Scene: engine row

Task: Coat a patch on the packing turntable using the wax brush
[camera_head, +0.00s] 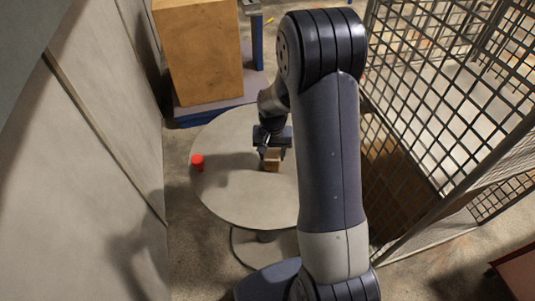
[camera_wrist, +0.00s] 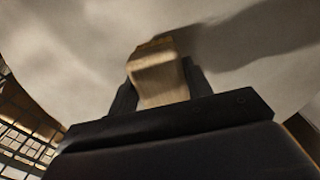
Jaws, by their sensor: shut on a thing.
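The packing turntable (camera_head: 235,200) is a round grey table on a pedestal, in the middle of the head view. Its pale top (camera_wrist: 60,50) fills much of the wrist view. My gripper (camera_head: 270,154) is over the turntable, right of its middle. It is shut on a tan, wood-coloured block-like piece, which I take to be the wax brush (camera_head: 272,164). In the wrist view the brush (camera_wrist: 160,78) stands between the two dark fingers (camera_wrist: 160,92). Its far end is close to the top; I cannot tell whether it touches. No coated patch can be made out.
A small red object (camera_head: 198,162) stands near the turntable's left edge. A large cardboard box (camera_head: 200,50) on a blue base is behind. A wall panel (camera_head: 90,160) runs along the left. A black mesh cage (camera_head: 445,95) stands at the right. The turntable's front left is clear.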

